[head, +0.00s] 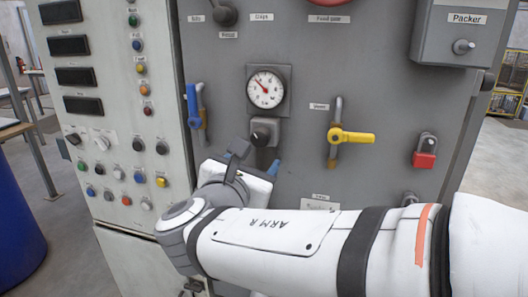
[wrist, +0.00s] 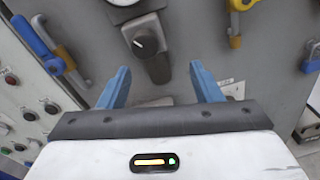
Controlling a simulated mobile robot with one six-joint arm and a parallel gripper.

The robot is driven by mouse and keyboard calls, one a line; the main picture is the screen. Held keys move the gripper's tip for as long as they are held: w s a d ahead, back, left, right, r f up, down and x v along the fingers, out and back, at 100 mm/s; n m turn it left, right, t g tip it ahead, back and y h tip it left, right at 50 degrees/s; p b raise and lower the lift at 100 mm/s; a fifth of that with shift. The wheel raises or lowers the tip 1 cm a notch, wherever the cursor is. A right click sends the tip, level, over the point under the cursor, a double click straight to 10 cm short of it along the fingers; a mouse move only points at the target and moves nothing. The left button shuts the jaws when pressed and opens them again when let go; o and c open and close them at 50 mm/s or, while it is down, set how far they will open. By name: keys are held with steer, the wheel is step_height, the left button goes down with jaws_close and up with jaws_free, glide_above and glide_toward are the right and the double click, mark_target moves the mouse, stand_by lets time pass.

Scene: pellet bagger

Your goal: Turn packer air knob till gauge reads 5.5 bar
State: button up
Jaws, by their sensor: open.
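A round white gauge (head: 266,88) with a red needle sits on the grey panel; the needle points to the upper left, and its numbers are too small to read. Just below it is a black knob (head: 262,135) on a grey block; the knob also shows in the wrist view (wrist: 147,43), with a white mark on its face. My gripper (wrist: 162,78) is open and empty, its two blue fingers apart and pointing at the panel below the knob, not touching it. In the head view my gripper is partly hidden behind my arm.
A blue-handled valve (head: 193,106) is left of the gauge, a yellow-handled valve (head: 350,137) right. A red padlock (head: 424,158) hangs farther right. A box labelled Packer (head: 462,32) is at upper right. A button panel (head: 112,110) stands left.

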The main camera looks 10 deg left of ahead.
mark_target(259, 140)
steer(key=shift+n+t+y, duration=0.3)
steer(key=shift+n+t, duration=0.1)
steer(key=shift+n, duration=0.1)
steer(key=w, duration=0.7)
steer(key=shift+w+a+r, duration=0.2)
steer(key=shift+r, duration=0.15)
steer(key=shift+c, duration=0.6)
